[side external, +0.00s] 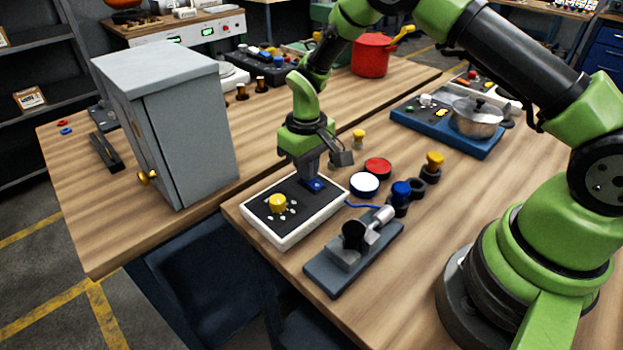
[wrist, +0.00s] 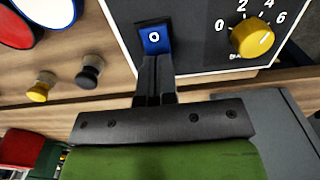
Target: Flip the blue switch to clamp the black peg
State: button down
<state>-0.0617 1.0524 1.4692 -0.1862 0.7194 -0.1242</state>
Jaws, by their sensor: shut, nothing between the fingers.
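The blue switch (side external: 315,185) sits on the black-topped white control box, beside a yellow knob (side external: 278,203). In the wrist view the switch (wrist: 154,38) shows a white ring mark. My gripper (side external: 312,178) points down at the switch with its fingers shut and empty. In the wrist view the fingertips (wrist: 154,60) are at the switch's near edge; I cannot tell if they touch. The black peg (side external: 354,235) stands in a grey clamp fixture (side external: 325,270) with a silver cylinder, in front of the box. Whether it is clamped I cannot tell.
Red (side external: 378,168) and white (side external: 364,184) round discs lie right of the box. Blue (side external: 401,192) and yellow-topped (side external: 434,162) pegs stand farther right. A grey cabinet (side external: 185,130) stands left. A silver pot (side external: 477,118) sits on a blue-based unit behind.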

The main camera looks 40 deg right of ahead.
jog(key=shift+f, duration=0.2)
jog(key=shift+r, duration=3.55)
notch_tip(320, 180, up, 10)
jog(key=m+t, duration=0.1)
jog(key=t, duration=0.1)
send_over(319, 187)
jog(key=s+r+m+t+y, duration=0.1)
jog(key=s+r, duration=0.3)
jog(key=r, duration=0.2)
jog(key=s+r+m+t+y, duration=0.1)
jog(key=s+r+t, duration=0.3)
jog(key=s, duration=1.1)
jog(key=shift+s+a+r+m, duration=0.2)
jog(key=shift+s+m, duration=0.2)
jog(key=shift+m, duration=0.1)
